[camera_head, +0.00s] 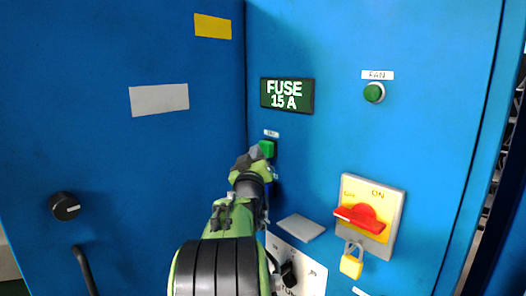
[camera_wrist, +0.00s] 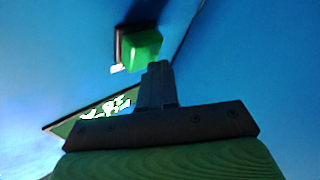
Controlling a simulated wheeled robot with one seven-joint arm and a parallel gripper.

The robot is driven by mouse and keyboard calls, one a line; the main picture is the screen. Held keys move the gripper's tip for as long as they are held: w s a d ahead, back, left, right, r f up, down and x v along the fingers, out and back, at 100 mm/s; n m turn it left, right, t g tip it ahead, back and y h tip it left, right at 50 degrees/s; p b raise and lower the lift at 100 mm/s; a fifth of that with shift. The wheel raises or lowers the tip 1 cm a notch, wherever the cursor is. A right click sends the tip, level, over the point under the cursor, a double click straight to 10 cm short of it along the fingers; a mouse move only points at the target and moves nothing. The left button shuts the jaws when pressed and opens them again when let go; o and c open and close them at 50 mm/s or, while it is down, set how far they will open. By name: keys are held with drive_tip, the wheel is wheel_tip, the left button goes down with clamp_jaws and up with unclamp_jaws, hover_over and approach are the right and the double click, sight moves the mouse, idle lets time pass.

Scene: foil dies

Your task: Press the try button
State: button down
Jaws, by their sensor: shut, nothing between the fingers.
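The try button is a green square button (camera_head: 267,149) on the blue panel, under a small white label (camera_head: 271,133) and below the display. It also shows in the wrist view as a green block (camera_wrist: 141,47) in a dark frame. My gripper (camera_head: 256,153) is shut and empty, with its tips close to the button's left side in the head view. In the wrist view the shut fingers (camera_wrist: 158,72) end just beside the button's lower right edge. I cannot tell whether they touch it.
A display (camera_head: 287,95) reads "FUSE 15 A". A round green fan button (camera_head: 374,92) is at the upper right. A red switch handle (camera_head: 360,218) on a yellow plate has a yellow padlock (camera_head: 351,265) below it. A black selector knob (camera_head: 288,274) sits low, right of my arm.

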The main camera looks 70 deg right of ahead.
drive_tip(key=shift+s+d, duration=0.25)
drive_tip(key=shift+d, duration=0.2)
idle(0.6)
drive_tip(key=shift+w+a+b, duration=0.45)
drive_tip(key=shift+a+b, duration=0.35)
drive_tip(key=a+b, duration=0.1)
drive_tip(key=w+a+b, duration=0.1)
drive_tip(key=a, duration=0.1)
drive_tip(key=w+a+b, duration=0.1)
drive_tip(key=shift+w+a, duration=0.1)
drive_tip(key=shift+a, duration=0.15)
idle(0.9)
